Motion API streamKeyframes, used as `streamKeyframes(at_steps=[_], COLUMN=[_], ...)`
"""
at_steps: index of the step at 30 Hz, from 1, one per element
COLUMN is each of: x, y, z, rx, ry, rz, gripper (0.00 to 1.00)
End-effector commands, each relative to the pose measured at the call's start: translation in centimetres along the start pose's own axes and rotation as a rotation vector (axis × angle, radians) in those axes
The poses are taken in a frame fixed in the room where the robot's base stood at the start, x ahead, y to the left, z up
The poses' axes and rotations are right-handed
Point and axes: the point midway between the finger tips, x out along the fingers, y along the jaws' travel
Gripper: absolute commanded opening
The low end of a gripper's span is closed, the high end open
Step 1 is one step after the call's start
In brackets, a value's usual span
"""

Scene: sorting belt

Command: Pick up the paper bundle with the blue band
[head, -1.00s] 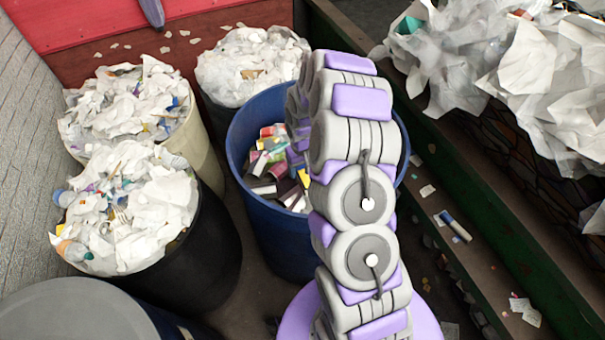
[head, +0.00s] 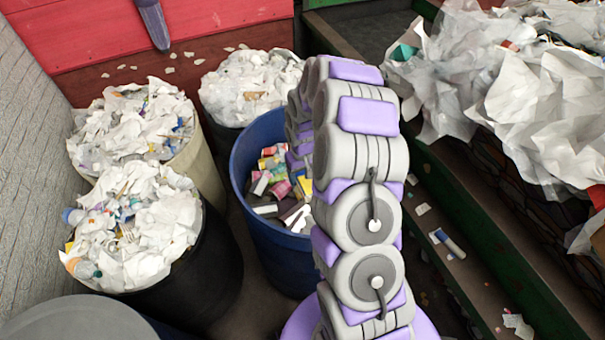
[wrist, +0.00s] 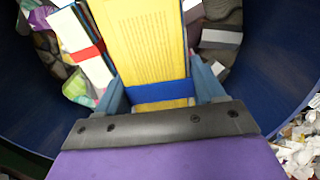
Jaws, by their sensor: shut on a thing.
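The paper bundle (wrist: 140,42) is yellow with printed lines and has a blue band (wrist: 160,92) around it. In the wrist view it lies between the two fingers of my gripper (wrist: 160,88), which is shut on it across the banded part. Around and behind it is the inside of the blue bin (wrist: 270,75). In the head view my arm covers the right part of the blue bin (head: 268,232), and my gripper and the held bundle are hidden there.
A white bundle with a red band (wrist: 85,48) lies left of the held one. Bins heaped with crumpled paper stand left (head: 130,225) and behind (head: 250,80). A green-edged belt (head: 500,230) with a paper heap (head: 545,95) is at right.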

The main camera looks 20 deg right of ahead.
Motion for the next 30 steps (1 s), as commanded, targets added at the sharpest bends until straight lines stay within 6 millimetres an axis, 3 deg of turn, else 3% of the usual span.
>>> streamKeyframes(at_steps=[30], x=[-7.4], y=[0.0], z=[0.0], rx=[0.000], ry=[0.000], rz=[0.000], gripper=[0.29])
